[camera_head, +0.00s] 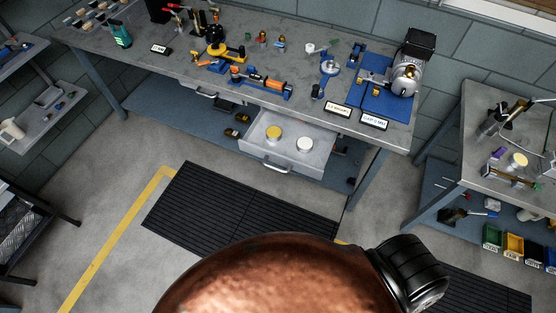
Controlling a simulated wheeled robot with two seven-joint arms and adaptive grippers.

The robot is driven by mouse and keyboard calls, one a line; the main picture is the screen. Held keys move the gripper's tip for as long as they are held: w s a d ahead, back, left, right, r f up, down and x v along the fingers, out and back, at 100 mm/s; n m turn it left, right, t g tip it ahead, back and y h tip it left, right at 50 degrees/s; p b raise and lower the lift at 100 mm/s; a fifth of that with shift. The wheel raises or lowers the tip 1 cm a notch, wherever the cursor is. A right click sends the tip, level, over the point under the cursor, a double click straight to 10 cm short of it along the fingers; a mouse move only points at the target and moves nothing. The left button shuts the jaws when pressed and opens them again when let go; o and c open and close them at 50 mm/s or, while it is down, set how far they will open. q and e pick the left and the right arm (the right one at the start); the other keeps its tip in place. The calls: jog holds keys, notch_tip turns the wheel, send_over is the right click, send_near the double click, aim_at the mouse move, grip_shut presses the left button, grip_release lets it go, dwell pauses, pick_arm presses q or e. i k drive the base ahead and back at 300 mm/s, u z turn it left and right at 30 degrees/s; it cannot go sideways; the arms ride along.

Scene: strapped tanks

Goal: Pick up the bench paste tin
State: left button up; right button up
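I cannot tell for certain which tin is the bench paste tin. A small round tin with a yellow top (274,133) sits in the open drawer under the main bench, left of a round white-topped tin (305,144). Another small round tin with a yellowish top (518,160) stands on the side bench at the right. Labels on the tins are too small to read. Neither of my grippers is clearly in view. The tins stand free, with nothing gripping them.
The open drawer (268,155) juts from the main bench (290,58), which carries tools and a motor unit (407,76). A large copper-coloured rounded body (270,275) with a black ribbed part (408,272) fills the bottom foreground. A black mat (240,208) lies on open floor.

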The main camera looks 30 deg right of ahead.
aim_at(305, 144)
jog(key=z, duration=0.2)
jog(key=k, duration=0.4)
jog(key=u, duration=0.65)
jog(key=i, duration=1.45)
jog(key=z, duration=0.8)
